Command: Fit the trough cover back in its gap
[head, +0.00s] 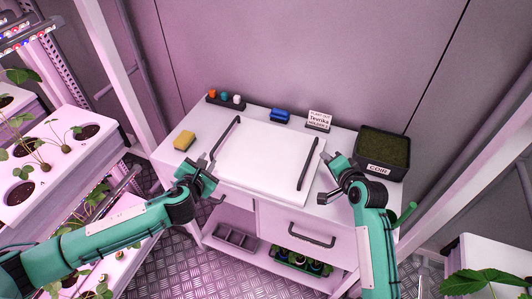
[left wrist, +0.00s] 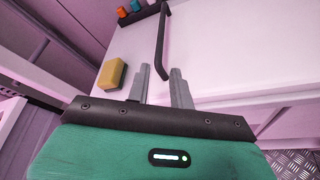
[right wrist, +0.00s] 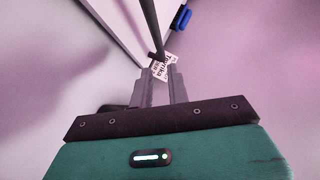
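A white flat panel (head: 262,160) with a dark bar handle along each side lies on the white cabinet top; it looks like the trough cover. My left gripper (head: 205,161) is open at the near end of the left handle (head: 226,136). In the left wrist view that handle (left wrist: 164,40) ends between the two apart fingertips (left wrist: 160,76). My right gripper (head: 324,172) is open beside the right handle (head: 307,164). In the right wrist view a dark bar (right wrist: 149,25) points between its apart fingers (right wrist: 158,85); contact is unclear. I cannot make out the gap.
A yellow sponge (head: 184,140) lies left of the panel. Behind it are a rack of small bottles (head: 225,102), a blue object (head: 280,115) and a sign (head: 319,120). A dark bin (head: 382,152) stands right. Planted troughs (head: 62,150) fill the left rack.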

